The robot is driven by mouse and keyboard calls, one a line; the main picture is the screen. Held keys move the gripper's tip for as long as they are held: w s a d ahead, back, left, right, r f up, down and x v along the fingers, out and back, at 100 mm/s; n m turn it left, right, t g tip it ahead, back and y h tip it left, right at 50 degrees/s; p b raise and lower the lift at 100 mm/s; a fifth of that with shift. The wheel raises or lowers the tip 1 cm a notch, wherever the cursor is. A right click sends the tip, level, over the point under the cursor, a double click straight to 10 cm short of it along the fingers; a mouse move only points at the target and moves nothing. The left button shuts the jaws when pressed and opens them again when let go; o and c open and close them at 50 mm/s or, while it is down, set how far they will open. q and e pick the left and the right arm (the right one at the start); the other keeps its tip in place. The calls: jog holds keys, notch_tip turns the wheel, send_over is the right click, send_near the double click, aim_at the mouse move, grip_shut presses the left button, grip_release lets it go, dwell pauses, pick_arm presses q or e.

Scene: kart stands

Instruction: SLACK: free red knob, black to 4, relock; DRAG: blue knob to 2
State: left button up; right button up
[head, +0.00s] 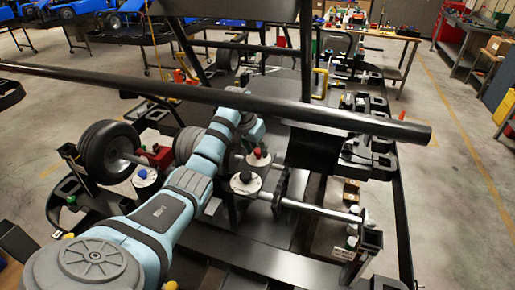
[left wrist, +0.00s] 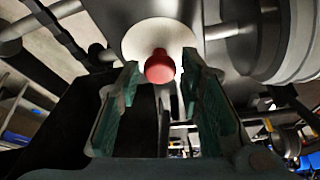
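The red knob (head: 258,154) sits on a white disc on the kart's cross shaft. In the left wrist view the red knob (left wrist: 160,68) shows between the fingertips of my left gripper (left wrist: 161,62), with a gap on each side. The fingers are open. In the head view my left arm reaches over the kart, and its fingers are hard to make out. The black knob (head: 246,177) stands on a white dial nearer the front. The blue knob (head: 143,173) stands on another white dial to the left. The dial numbers are too small to read. My right gripper is out of view.
A long black bar (head: 330,112) crosses above the kart, close to my left arm. A black wheel (head: 110,152) and a red block (head: 158,156) lie to the left. A silver shaft (head: 320,209) runs right. Open floor (head: 455,215) lies at the right.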

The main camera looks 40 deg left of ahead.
pick_arm(q)
grip_shut()
dwell(1.1)
jog(key=shift+o, duration=1.1)
grip_release()
jog(key=shift+o, duration=1.4)
jog(key=shift+w, duration=0.15)
jog(key=v, duration=0.7)
jog(key=shift+r, duration=0.2)
jog(key=shift+c, duration=0.2)
